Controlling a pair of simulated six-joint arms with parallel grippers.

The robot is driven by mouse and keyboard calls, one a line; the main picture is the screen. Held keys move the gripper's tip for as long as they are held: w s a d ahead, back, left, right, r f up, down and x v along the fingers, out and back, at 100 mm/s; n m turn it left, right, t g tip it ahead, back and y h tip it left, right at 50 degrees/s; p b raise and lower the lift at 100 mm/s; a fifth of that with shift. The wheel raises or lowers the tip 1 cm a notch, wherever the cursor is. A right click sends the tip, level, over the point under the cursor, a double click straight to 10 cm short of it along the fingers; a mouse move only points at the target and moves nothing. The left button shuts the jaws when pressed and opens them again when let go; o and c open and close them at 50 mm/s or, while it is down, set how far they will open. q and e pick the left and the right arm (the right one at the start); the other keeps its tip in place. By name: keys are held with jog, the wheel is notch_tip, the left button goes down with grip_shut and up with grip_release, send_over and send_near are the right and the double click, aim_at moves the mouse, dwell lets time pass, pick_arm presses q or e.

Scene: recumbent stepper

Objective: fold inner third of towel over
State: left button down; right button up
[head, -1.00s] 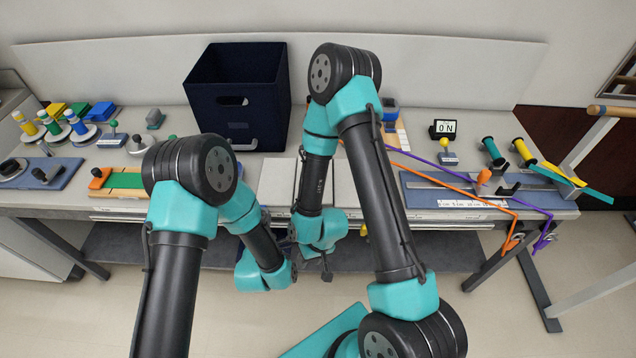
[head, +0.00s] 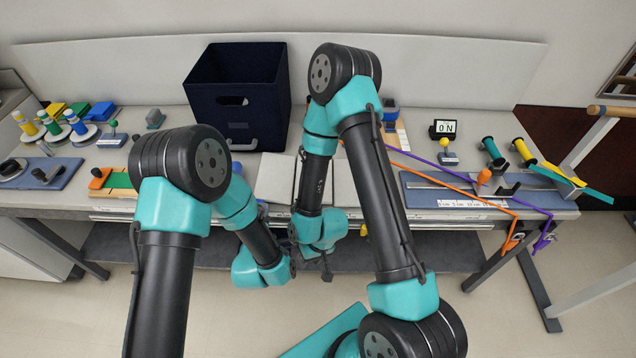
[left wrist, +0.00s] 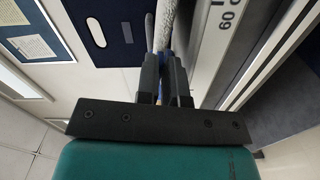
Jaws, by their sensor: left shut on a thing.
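A pale grey towel (head: 275,178) appears to lie flat at the middle front of the bench, below the dark blue bin. My arms cover part of it. In the left wrist view, my left gripper (left wrist: 166,58) is shut on a thin pale speckled edge, which looks like the towel (left wrist: 168,22), with some blue beside it. In the head view, my left wrist hangs at the bench's front edge and its fingertips are hidden. My right gripper (head: 327,272) points down in front of the bench edge; its fingers are too small to tell open from shut.
The dark blue bin (head: 240,100) stands behind the towel. A blue board (head: 450,192) with a ruler, an orange strap and a purple strap is at right. Pegs with rings (head: 75,125) and small boards are at left. My two arms are close together.

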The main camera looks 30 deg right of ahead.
pick_arm(q)
jog(key=shift+r, duration=0.15)
jog(key=shift+d+r+m, duration=0.1)
jog(key=shift+r+m, duration=0.45)
jog(key=shift+m, duration=0.45)
jog(key=shift+r, duration=0.1)
jog(key=shift+s+d+r+m, duration=0.15)
jog(key=shift+r+m, duration=0.4)
jog(key=shift+m, duration=0.35)
jog(key=shift+s+d+r+m, duration=0.1)
jog(key=shift+d+r+m, duration=0.05)
jog(key=shift+r+m, duration=0.25)
jog(key=shift+s+d+r+m, duration=0.1)
jog(key=shift+r+m, duration=0.15)
jog(key=shift+m, duration=0.25)
